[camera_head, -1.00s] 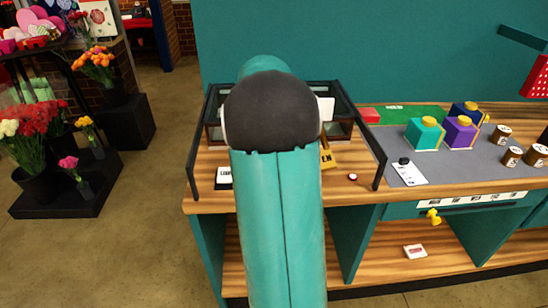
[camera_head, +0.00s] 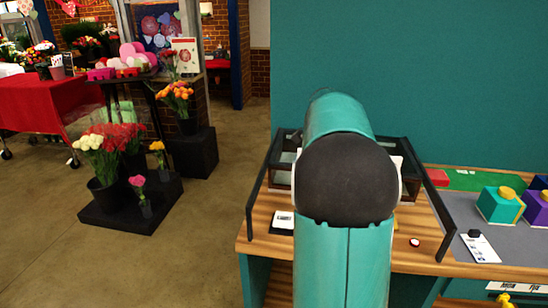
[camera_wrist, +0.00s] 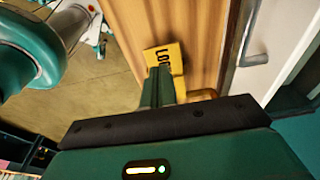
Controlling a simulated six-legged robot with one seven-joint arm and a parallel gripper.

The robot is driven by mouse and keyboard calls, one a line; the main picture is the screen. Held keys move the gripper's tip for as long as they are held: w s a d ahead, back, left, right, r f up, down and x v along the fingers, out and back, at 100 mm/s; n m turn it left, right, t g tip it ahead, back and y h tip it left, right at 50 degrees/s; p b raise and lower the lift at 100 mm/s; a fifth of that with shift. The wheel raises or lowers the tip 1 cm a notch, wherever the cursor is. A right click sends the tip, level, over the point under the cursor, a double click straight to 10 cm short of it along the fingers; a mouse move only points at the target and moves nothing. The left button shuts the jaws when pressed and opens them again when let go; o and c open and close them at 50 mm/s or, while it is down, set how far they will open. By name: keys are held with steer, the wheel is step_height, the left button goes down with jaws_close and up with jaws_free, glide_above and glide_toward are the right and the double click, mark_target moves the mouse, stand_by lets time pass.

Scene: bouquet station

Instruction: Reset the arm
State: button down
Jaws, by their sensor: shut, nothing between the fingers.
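My arm (camera_head: 344,255), a teal link with a dark round joint, rises through the head view in front of the wooden counter and hides my gripper there. In the wrist view my gripper's green fingers (camera_wrist: 158,86) are together, with nothing between them. A yellow tag (camera_wrist: 167,57) with black letters, partly hidden, is just beyond the fingertips over a wooden surface (camera_wrist: 205,25). I cannot tell whether the fingers touch it.
A dark-framed case (camera_head: 274,165) stands on the counter (camera_head: 262,222) behind my arm. Teal (camera_head: 497,205) and purple (camera_head: 508,207) boxes are at right. Flower buckets on a black stand (camera_head: 125,216) are at left. A metal handle (camera_wrist: 254,59) shows in the wrist view.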

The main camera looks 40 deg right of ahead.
steer(key=a+r+n+t, duration=0.2)
steer(key=a+n, duration=0.4)
steer(key=a, duration=0.5)
steer(key=a+r+n+t, duration=0.2)
steer(key=a+n, duration=0.4)
steer(key=a, duration=0.4)
steer(key=s+a+f+n+t, duration=0.1)
steer(key=s+a+f+n, duration=0.1)
steer(key=s+a+n, duration=0.3)
steer(key=s+a+f+n+t+y, duration=0.1)
steer(key=s+a+n, duration=0.4)
steer(key=a+n, duration=0.5)
steer(key=a+f+t, duration=0.1)
steer(key=a, duration=0.3)
steer(key=shift+f+n, duration=0.4)
